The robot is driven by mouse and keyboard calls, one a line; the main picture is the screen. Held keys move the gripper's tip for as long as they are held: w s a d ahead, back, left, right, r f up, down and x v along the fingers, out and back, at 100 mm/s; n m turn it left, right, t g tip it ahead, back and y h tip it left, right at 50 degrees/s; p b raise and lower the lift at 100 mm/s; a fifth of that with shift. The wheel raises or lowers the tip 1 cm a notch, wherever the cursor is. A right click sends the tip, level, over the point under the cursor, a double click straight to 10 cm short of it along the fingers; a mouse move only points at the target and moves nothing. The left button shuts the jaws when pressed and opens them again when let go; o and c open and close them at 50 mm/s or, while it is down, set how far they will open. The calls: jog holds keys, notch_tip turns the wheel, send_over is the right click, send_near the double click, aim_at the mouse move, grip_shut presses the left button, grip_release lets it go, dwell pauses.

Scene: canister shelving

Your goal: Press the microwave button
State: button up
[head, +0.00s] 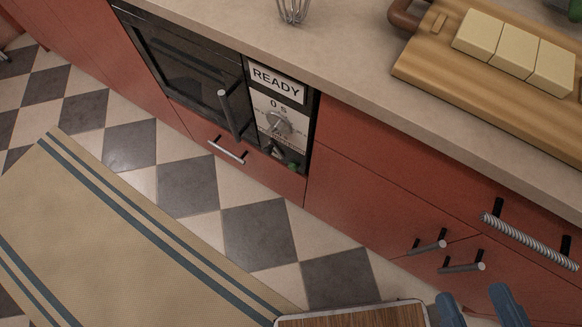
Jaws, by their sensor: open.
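The microwave (180,62) is built into the red cabinets under the counter, with a dark glass door and a dark handle (229,114). Its control panel at the right side has a "READY" sign (276,81), a "0 5" marking, and a round silver dial (279,122). Below the dial are small controls, including a green button (293,166); their details are too small to tell. My gripper (480,308) shows as two blue fingers at the bottom right edge. The fingers are apart with nothing between them, well away from the panel.
A wooden board (440,68) with pale yellow blocks (513,53) lies on the counter (345,55), near a wire whisk (293,10). Cabinet handles (530,242) stick out at the right. A striped rug (110,235) lies on the checkered floor. A wood-topped, metal-rimmed surface (350,318) is at the bottom.

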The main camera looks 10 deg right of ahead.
grip_shut()
dwell(0.4)
dwell(0.9)
